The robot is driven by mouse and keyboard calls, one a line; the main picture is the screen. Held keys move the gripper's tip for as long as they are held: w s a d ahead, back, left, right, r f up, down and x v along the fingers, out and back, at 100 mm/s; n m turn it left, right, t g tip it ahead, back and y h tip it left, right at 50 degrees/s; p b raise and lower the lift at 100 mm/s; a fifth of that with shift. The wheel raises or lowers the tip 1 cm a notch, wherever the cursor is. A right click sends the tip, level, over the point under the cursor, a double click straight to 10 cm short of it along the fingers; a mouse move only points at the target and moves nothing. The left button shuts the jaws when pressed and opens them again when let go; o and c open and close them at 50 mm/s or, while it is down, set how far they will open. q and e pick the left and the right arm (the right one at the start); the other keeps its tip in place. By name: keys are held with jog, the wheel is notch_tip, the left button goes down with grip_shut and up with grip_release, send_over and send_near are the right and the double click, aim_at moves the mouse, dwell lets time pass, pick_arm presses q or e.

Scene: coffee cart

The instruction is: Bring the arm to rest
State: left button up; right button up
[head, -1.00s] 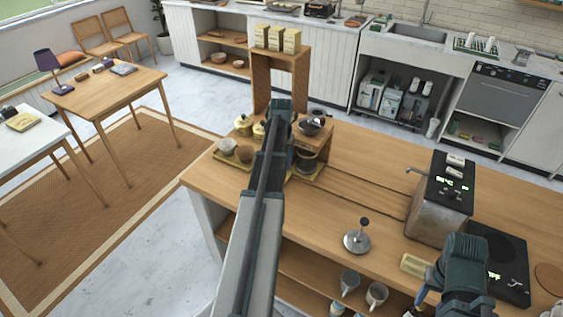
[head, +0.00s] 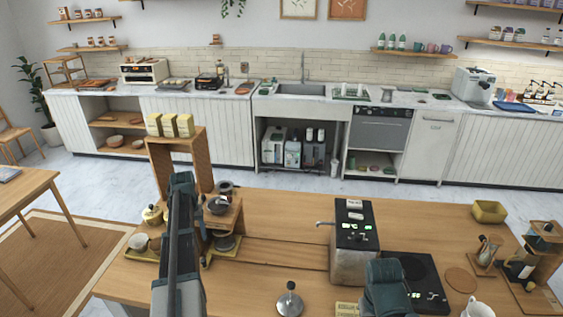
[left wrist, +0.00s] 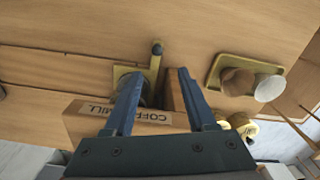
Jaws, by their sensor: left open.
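My left arm (head: 182,245) reaches forward over the wooden counter (head: 290,215) in the head view, and its far end hides the fingers. In the left wrist view my left gripper (left wrist: 159,75) is open, with both dark blue fingers apart and nothing held between them.
A wooden stand (head: 195,160) with yellow boxes is just beyond my left arm. A tray (left wrist: 212,75) with cups is right of the fingers in the wrist view. A metal tamper (head: 289,300) and a machine (head: 352,255) stand to the right. Bare counter lies between.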

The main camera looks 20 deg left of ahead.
pick_arm(q)
jog(key=s+d+m, duration=0.3)
jog(key=d, duration=1.5)
jog(key=s+d+m, duration=0.3)
jog(key=d, duration=1.5)
jog(key=s+d+f+m+b, duration=0.1)
jog(key=s+d+f+b, duration=0.1)
jog(key=d, duration=0.4)
jog(key=s+d+f+m+y+b, duration=0.1)
jog(key=s+d+f+m+b, duration=0.1)
jog(key=s+d+f+b, duration=0.1)
jog(key=d+f+b, duration=0.1)
jog(key=d+b, duration=0.1)
jog(key=d, duration=0.1)
jog(key=shift+s+d+f+m, duration=0.25)
jog(key=shift+s+f+m, duration=0.05)
jog(key=shift+s+f, duration=0.1)
jog(key=shift+a, duration=0.1)
